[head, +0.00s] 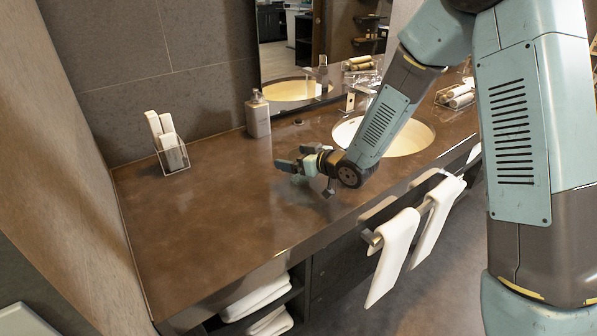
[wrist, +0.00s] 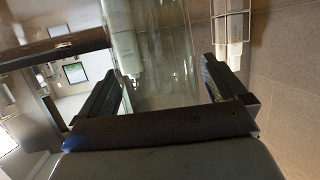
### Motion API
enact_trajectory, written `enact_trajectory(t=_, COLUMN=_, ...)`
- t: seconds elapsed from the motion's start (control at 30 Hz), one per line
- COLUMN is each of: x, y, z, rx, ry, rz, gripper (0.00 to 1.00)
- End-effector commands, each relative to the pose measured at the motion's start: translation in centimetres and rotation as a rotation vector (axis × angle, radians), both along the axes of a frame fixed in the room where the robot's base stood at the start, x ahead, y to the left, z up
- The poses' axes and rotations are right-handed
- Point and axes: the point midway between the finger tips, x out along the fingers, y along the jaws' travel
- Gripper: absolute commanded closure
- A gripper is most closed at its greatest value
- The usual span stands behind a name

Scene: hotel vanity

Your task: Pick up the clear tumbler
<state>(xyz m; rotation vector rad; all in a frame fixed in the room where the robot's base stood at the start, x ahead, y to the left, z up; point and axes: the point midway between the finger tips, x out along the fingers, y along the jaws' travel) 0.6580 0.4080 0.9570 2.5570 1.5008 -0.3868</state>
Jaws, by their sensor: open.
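The clear tumbler (wrist: 165,60) is see-through and fills the space between the two fingers in the wrist view. Its top part runs out of that picture. My gripper (wrist: 163,77) is open, with one finger on each side of the tumbler; a gap shows at the right finger, and I cannot tell if the left one touches. In the head view my gripper (head: 286,166) is low over the middle of the brown counter (head: 215,210), pointing left. I cannot make out the tumbler there.
A soap bottle (head: 257,114) stands by the mirror behind my gripper. A clear holder with white items (head: 173,155) is at the back left. The sink (head: 412,139) is to the right. Towels (head: 395,250) hang on the front rail.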

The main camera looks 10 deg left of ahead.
Motion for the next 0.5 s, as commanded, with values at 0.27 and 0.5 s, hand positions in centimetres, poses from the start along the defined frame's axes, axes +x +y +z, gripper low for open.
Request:
enact_trajectory(t=0.27, x=-0.01, y=-0.04, z=0.02, rx=0.000, ry=0.000, rz=0.000, gripper=0.15)
enact_trajectory(t=0.5, x=-0.03, y=-0.05, z=0.03, rx=0.000, ry=0.000, rz=0.000, gripper=0.38)
